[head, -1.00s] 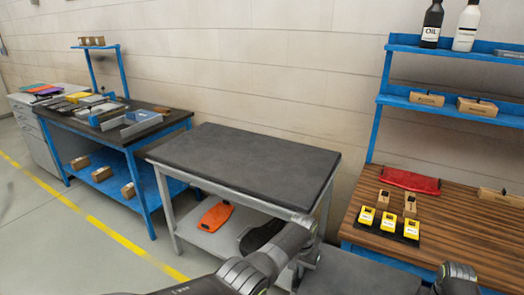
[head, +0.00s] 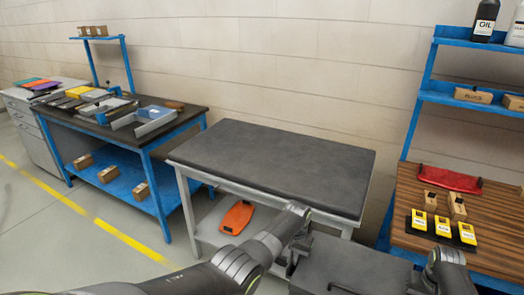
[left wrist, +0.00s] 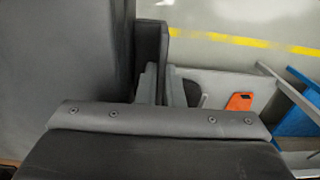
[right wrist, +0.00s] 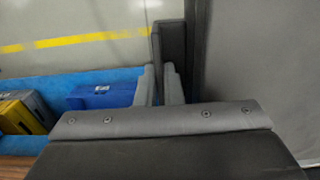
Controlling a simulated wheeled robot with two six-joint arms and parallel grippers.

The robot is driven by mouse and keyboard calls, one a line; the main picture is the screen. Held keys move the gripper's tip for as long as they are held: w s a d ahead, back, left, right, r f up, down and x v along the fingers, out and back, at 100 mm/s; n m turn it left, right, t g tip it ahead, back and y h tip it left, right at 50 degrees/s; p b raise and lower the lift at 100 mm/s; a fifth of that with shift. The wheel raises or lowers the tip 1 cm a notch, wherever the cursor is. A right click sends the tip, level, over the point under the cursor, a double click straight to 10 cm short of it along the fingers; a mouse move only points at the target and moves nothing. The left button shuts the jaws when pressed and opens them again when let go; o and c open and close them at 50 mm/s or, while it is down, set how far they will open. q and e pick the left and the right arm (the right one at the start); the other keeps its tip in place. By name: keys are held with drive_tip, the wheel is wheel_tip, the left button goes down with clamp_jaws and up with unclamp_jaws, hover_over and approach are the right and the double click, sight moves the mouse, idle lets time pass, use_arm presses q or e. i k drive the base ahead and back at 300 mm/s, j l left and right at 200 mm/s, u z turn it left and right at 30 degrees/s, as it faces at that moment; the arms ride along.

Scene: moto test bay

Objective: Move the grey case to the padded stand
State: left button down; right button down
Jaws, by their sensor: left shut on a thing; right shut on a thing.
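The grey case (head: 352,268) shows at the bottom of the head view, in front of the padded stand, with its lower part cut off. My left gripper (head: 296,256) is shut on its left side. The left wrist view shows those fingers (left wrist: 160,86) by a dark grip beside the case wall (left wrist: 65,60). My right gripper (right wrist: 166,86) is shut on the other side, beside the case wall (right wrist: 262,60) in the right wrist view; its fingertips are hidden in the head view. The padded stand (head: 270,165) has a bare dark top and a grey frame.
A blue bench (head: 150,150) with trays stands at the left. At the right, a wooden-topped bench (head: 405,180) holds a red part (head: 450,179) and yellow-labelled items (head: 442,228). An orange piece (head: 237,217) lies on the stand's lower shelf. A wall is behind.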

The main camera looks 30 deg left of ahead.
sight(248, 154)
drive_tip(key=j, duration=2.3)
